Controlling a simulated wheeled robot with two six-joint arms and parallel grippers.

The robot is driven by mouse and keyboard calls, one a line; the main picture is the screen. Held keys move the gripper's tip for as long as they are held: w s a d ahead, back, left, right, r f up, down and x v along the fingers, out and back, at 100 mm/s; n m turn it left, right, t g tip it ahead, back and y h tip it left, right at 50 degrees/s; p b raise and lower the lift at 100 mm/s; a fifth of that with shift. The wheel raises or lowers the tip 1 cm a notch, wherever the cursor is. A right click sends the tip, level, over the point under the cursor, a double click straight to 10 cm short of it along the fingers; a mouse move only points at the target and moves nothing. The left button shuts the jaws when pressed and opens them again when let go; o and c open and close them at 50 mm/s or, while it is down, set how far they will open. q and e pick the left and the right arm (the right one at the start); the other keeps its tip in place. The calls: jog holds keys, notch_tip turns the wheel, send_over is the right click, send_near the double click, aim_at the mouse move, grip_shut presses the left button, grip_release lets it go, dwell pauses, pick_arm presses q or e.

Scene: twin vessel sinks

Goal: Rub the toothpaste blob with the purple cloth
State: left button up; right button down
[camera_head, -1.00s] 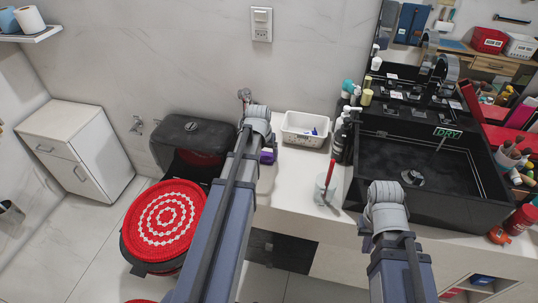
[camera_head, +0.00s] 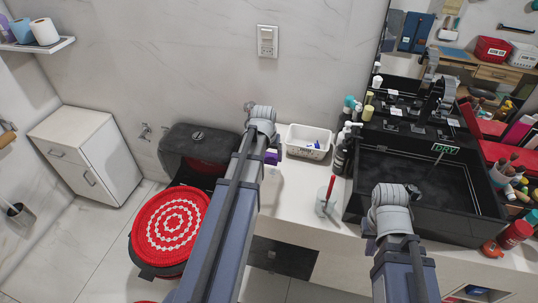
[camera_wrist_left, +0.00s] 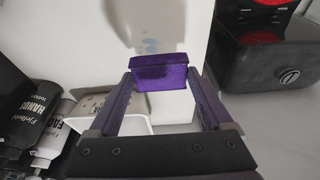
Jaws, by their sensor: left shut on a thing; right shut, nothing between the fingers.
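The purple cloth (camera_wrist_left: 160,72) is a small folded block between the fingertips of my left gripper (camera_wrist_left: 162,80). A bit of it shows beside my left wrist in the head view (camera_head: 271,157), over the counter's left end. Beyond the cloth in the left wrist view is a faint pale blue mark (camera_wrist_left: 149,46) on a white surface, probably the toothpaste blob; the cloth partly covers that area, and I cannot tell if they touch. My right gripper (camera_head: 369,243) is shut and empty in front of the black sink; its fingers are mostly hidden by the wrist.
A white basket (camera_head: 308,141) stands at the counter's back, with bottles (camera_head: 343,155) to its right. A red-handled brush in a holder (camera_head: 327,196) stands on the counter, left of the black sink (camera_head: 430,170). The toilet's red cover (camera_head: 170,227) lies left of my left arm.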

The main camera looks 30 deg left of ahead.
pick_arm(q)
jog(key=shift+r, duration=0.1)
notch_tip(320, 180, up, 3)
jog(key=p, duration=0.3)
dwell(0.3)
dwell(0.4)
